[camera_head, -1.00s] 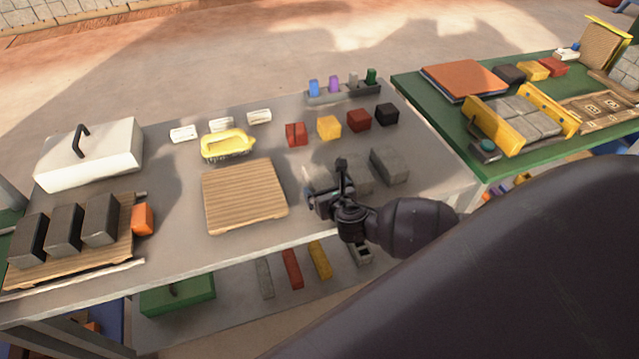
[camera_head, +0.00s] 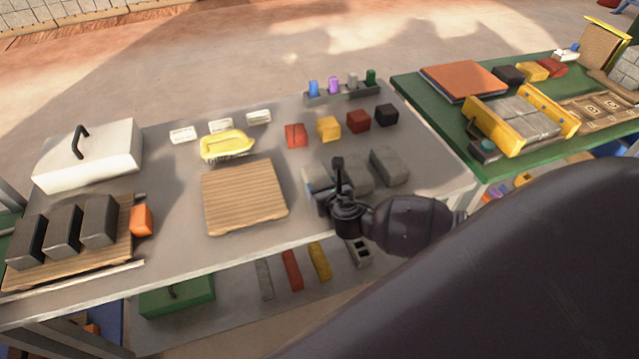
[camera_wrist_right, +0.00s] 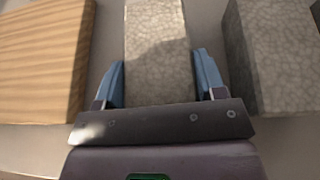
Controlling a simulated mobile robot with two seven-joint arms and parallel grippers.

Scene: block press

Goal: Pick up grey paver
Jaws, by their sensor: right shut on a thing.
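Several grey pavers stand in a row at the right of the grey table. My right gripper (camera_wrist_right: 160,85) is shut on the leftmost grey paver (camera_wrist_right: 158,40), with one blue finger on each side of it in the right wrist view. In the head view this paver (camera_head: 314,174) is partly hidden behind my right gripper (camera_head: 328,200). I cannot tell whether it is lifted off the table. Another grey paver (camera_head: 388,165) stands to the right, and a neighbouring one (camera_wrist_right: 270,55) shows close by in the wrist view. My left gripper is not in view.
A wooden board (camera_head: 243,197) lies just left of the held paver. Coloured blocks, such as a yellow one (camera_head: 329,128), stand behind it. A yellow tray (camera_head: 226,146) and a white lidded box (camera_head: 90,153) are farther left. A green table (camera_head: 440,110) adjoins at the right.

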